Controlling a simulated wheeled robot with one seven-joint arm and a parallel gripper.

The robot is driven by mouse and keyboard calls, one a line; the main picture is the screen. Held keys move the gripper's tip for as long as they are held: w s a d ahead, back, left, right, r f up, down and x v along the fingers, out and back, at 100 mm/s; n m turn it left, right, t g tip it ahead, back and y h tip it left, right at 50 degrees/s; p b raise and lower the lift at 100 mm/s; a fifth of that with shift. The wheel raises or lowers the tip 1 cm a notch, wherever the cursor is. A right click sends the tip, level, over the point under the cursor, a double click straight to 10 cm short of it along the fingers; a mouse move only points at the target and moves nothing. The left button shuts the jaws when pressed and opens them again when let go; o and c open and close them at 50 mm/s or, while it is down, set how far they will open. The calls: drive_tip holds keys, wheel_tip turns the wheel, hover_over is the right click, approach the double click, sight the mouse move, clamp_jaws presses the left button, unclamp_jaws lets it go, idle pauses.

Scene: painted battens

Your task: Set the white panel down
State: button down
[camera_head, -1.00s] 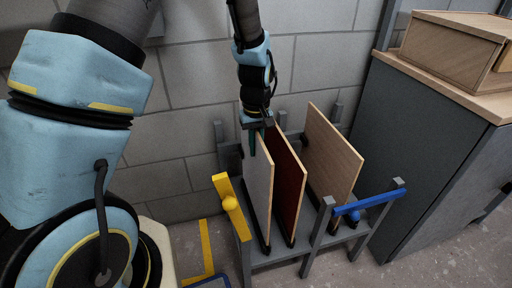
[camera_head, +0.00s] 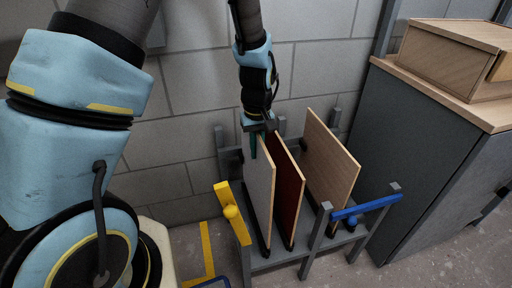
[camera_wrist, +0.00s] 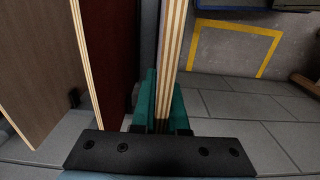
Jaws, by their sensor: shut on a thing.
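The white panel (camera_head: 259,190) stands upright on edge in the left part of a grey rack (camera_head: 283,258), beside the red panel (camera_head: 288,188). My gripper (camera_head: 257,138) is shut on the white panel near its upper far corner. In the wrist view the teal fingers (camera_wrist: 158,108) pinch its layered plywood edge (camera_wrist: 174,50). The panel's lower edge is down at the rack base in the head view; I cannot tell whether it touches. The red panel (camera_wrist: 110,45) stands close by, with a gap.
A bare wood panel (camera_head: 328,158) stands further right in the rack. A yellow bar (camera_head: 232,213) marks the rack's left end, a blue bar (camera_head: 367,207) its right. A grey cabinet (camera_head: 415,150) is close on the right, the block wall behind. Floor at left carries yellow tape (camera_head: 207,250).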

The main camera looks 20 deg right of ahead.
sight(267, 172)
drive_tip(key=shift+s+a+p, duration=0.2)
drive_tip(key=shift+s, duration=1.25)
drive_tip(key=shift+s+a+p, duration=0.15)
drive_tip(key=shift+s+p, duration=0.05)
drive_tip(key=shift+s, duration=1.3)
drive_tip(key=shift+s+a+p, duration=0.2)
drive_tip(key=shift+s, duration=1.25)
drive_tip(key=s+a+p, duration=0.2)
drive_tip(key=s+p, duration=0.1)
drive_tip(key=s, duration=1.2)
drive_tip(key=s+a+p, duration=0.1)
drive_tip(key=s+p, duration=0.1)
drive_tip(key=s, duration=1.2)
drive_tip(key=shift+s+a+p, duration=0.35)
drive_tip(key=shift+s+p, duration=0.05)
